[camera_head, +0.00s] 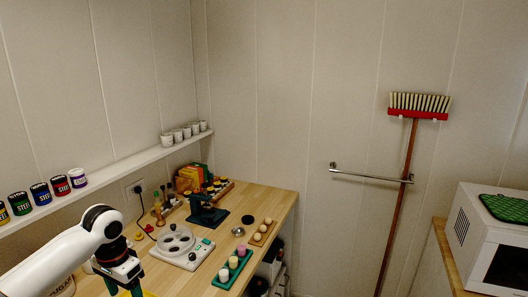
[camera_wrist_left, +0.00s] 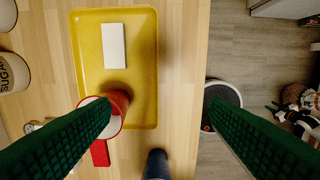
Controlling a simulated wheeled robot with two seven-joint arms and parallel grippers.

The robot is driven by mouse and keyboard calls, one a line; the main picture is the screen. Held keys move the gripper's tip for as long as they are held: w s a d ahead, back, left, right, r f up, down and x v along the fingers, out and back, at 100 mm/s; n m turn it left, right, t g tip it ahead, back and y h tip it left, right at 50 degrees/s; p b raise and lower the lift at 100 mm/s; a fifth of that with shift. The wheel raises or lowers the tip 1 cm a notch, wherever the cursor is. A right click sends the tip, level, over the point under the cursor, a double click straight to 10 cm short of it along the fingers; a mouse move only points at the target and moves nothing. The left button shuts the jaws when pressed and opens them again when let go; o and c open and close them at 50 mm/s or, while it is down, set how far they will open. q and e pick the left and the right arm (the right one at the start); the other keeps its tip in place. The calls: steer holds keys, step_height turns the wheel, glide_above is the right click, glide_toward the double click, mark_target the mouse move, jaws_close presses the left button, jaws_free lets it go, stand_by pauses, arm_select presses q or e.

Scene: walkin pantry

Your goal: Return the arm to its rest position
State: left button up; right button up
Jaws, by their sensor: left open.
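My left arm comes in from the lower left in the head view, bent over the wooden counter (camera_head: 252,197). Its left gripper (camera_head: 130,287) is at the bottom edge of that view, with its green fingers partly cut off. In the left wrist view both green ribbed fingers of the left gripper (camera_wrist_left: 156,108) are wide apart with nothing held between them. Below them are a yellow tray (camera_wrist_left: 142,75) with a white rectangular block (camera_wrist_left: 114,46) on it, and a red cup (camera_wrist_left: 119,103) that the left finger partly covers. My right gripper is not in view.
A white appliance (camera_head: 170,250), a green tray (camera_head: 243,270) and a dark green device (camera_head: 208,212) stand on the counter. A wall shelf (camera_head: 120,166) with jars runs above. A microwave (camera_head: 488,240) stands at right. A round bin (camera_wrist_left: 224,93) is on the floor beside the counter.

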arm_select(q)
steer(key=s+d+f+m+t+h, duration=0.2)
steer(key=s+d+f, duration=1.2)
steer(key=d+f, duration=0.15)
steer(key=s+a+n+t+y, duration=0.1)
steer(key=s+a+n, duration=0.1)
steer(key=s, duration=0.5)
steer(key=s+a+n+t+y, duration=0.1)
steer(key=s+a+n, duration=0.15)
steer(key=s, duration=0.55)
step_height(320, 180, down, 31)
steer(key=s+g+b, duration=0.2)
steer(key=b, duration=0.4)
steer(key=s+a+f+b, duration=0.1)
steer(key=s+f+b, duration=0.1)
steer(key=s+f, duration=0.6)
steer(key=s+a+f+g+b, duration=0.1)
steer(key=s+f+b, duration=0.1)
steer(key=s+f, duration=0.5)
step_height(320, 180, down, 6)
steer(key=shift+s+a+r, duration=0.2)
steer(key=shift+s+a, duration=0.05)
steer(key=shift+s, duration=0.1)
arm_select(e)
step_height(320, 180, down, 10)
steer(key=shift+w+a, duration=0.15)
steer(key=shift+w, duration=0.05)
